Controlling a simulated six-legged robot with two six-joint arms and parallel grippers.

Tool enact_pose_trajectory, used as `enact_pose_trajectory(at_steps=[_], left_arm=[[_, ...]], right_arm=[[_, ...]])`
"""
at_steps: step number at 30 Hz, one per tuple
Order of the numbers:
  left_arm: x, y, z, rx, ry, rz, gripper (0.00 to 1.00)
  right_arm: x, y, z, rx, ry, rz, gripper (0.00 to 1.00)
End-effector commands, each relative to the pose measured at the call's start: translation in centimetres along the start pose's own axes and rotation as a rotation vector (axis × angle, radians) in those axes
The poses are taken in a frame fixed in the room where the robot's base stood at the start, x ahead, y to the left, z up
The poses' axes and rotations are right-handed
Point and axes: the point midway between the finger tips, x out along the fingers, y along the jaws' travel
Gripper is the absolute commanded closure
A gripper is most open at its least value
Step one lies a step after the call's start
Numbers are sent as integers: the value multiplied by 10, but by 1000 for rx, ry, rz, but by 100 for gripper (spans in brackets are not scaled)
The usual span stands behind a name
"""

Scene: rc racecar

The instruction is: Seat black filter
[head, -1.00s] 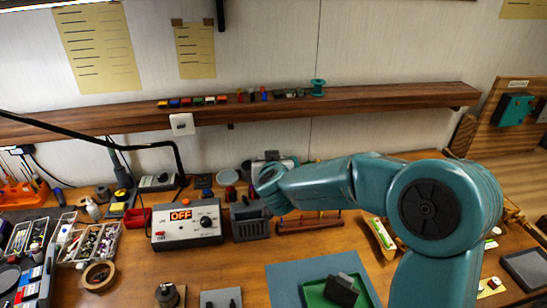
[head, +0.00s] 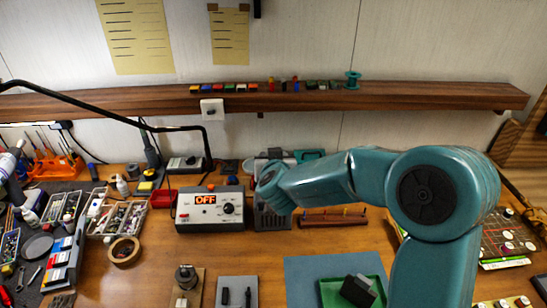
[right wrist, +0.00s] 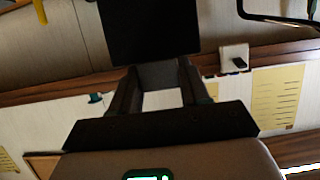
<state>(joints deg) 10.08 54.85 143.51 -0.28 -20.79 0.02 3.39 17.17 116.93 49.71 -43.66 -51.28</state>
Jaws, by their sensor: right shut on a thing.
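In the right wrist view, my right gripper (right wrist: 158,75) is shut on a black, flat-sided block (right wrist: 150,28), which looks like the black filter. It sticks out past the fingertips, and its far end is cut off by the frame. In the head view my right arm reaches from the lower right to the bench's middle; its fingers and the held block are hidden behind the wrist. A dark block (head: 358,290) sits in a green tray (head: 330,292) on a blue mat (head: 300,265). I cannot tell where the filter's seat is.
A grey control box (head: 210,209) reading OFF stands left of my wrist. A grey slotted bin (head: 272,220) is partly behind it. A wooden shelf (head: 430,95) runs along the wall. Parts trays (head: 118,218) crowd the left.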

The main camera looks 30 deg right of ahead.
Motion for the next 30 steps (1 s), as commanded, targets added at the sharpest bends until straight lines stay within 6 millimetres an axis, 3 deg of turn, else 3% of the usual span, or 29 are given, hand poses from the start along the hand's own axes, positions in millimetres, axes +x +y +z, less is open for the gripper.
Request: enact_pose_trajectory(at_steps=[3,19,30], left_arm=[[-2,1,0,0,0,0,61],[38,-14,-1,0,0,0,61],[41,-15,-1,0,0,0,61]], right_arm=[[0,0,1,-1,-2,0,97],[20,0,50,0,-1,0,97],[21,0,54,-1,0,0,97]])
